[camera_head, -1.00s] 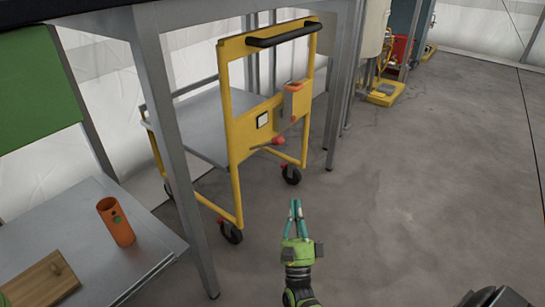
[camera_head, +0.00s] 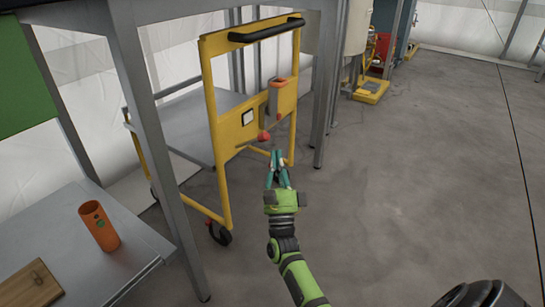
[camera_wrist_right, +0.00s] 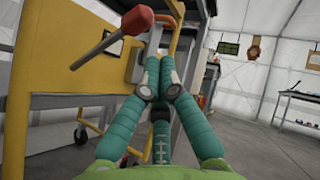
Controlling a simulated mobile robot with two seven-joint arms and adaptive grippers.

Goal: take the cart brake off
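The yellow cart (camera_head: 222,150) stands under a grey metal frame, with a black push handle on top. A thin lever with a red knob (camera_head: 264,136) sticks out from its yellow end panel. The red knob (camera_wrist_right: 137,19) is large at the upper left of the right wrist view, its rod running down left to the panel. My right gripper (camera_head: 277,155) is just below and right of the knob, apart from it. Its teal fingers (camera_wrist_right: 160,68) come together at the tips and hold nothing visible. My left gripper is out of view.
A grey side table (camera_head: 60,245) with an orange cylinder (camera_head: 99,226) and a wooden board (camera_head: 30,285) is at the left. A grey frame leg (camera_head: 160,165) stands close to the cart. The floor (camera_head: 420,170) to the right is open.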

